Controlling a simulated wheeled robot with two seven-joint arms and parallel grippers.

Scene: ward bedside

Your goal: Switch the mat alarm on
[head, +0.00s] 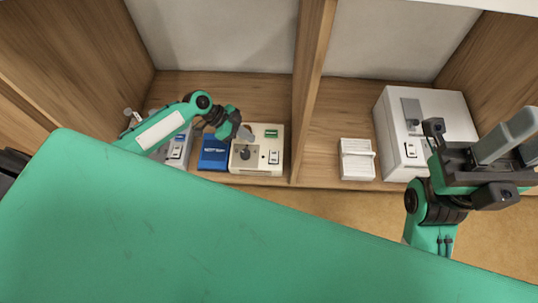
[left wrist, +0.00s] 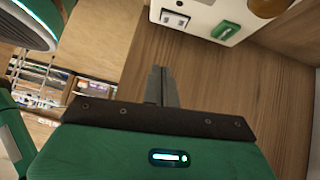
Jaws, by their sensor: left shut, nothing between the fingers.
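A cream box (head: 262,168) stands on the left shelf, with a dark round knob, a small rocker switch (head: 273,157) and a green part (head: 271,133) on its face. No readable label tells me that it is the mat alarm. My left gripper (head: 244,133) is shut and empty, over the far left part of this box. In the left wrist view its closed fingers (left wrist: 160,87) point toward the shelf wood, apart from the box's switch (left wrist: 174,19) and green part (left wrist: 226,31). My right gripper (head: 517,142) is at the far right; its finger gap is unclear.
A blue box (head: 213,153) and a grey box with a switch (head: 178,150) sit left of the cream box. A wooden divider (head: 309,95) separates the right compartment, holding a white ribbed block (head: 357,160) and a large white box (head: 452,115). A green surface (head: 180,235) fills the foreground.

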